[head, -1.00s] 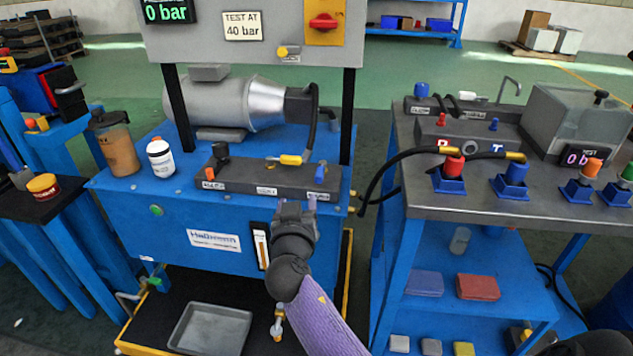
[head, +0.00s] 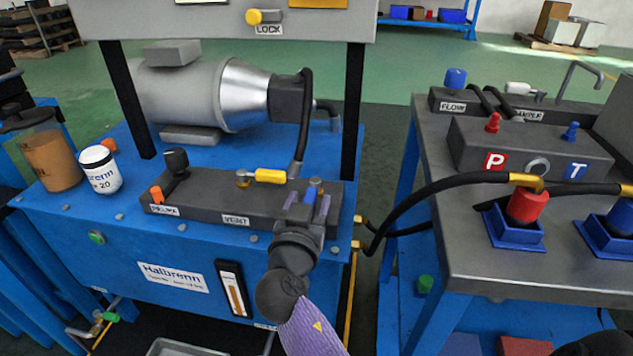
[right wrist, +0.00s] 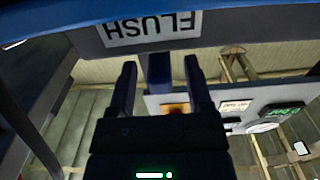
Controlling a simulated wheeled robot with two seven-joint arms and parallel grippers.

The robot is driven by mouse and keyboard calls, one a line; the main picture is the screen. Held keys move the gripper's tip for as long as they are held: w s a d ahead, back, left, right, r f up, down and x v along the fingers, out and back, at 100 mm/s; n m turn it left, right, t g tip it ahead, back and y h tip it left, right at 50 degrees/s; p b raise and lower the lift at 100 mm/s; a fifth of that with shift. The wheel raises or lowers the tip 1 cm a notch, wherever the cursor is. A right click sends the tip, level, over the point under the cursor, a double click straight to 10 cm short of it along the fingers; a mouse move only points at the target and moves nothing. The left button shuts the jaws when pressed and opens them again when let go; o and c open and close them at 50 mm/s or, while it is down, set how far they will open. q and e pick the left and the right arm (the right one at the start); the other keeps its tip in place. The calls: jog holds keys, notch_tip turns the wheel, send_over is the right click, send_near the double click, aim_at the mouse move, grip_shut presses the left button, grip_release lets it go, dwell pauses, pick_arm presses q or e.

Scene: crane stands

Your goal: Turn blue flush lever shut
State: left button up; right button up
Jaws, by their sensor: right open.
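The blue flush lever (head: 313,184) stands at the right end of a dark valve block (head: 215,212) on the blue bench. My right gripper (head: 307,204) is open at the front of this block, with its fingers at the lever. In the right wrist view the dark blue lever (right wrist: 158,72) shows between the two spread fingers of the gripper (right wrist: 160,68), with a gap on each side. The upside-down FLUSH label (right wrist: 152,29) is just beyond the fingertips. The gripper hides the lever's lower part in the head view. My left gripper is out of view.
On the same block are a yellow lever (head: 270,176) and a black-handled lever (head: 176,161). A dark bench post (head: 353,110) rises just behind the block's right end. Black hoses (head: 420,195) run to the grey-topped cart (head: 468,262) at the right.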

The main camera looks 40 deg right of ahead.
jog(key=shift+w+d, duration=0.15)
jog(key=shift+w, duration=0.05)
grip_shut()
dwell(0.9)
dwell(0.3)
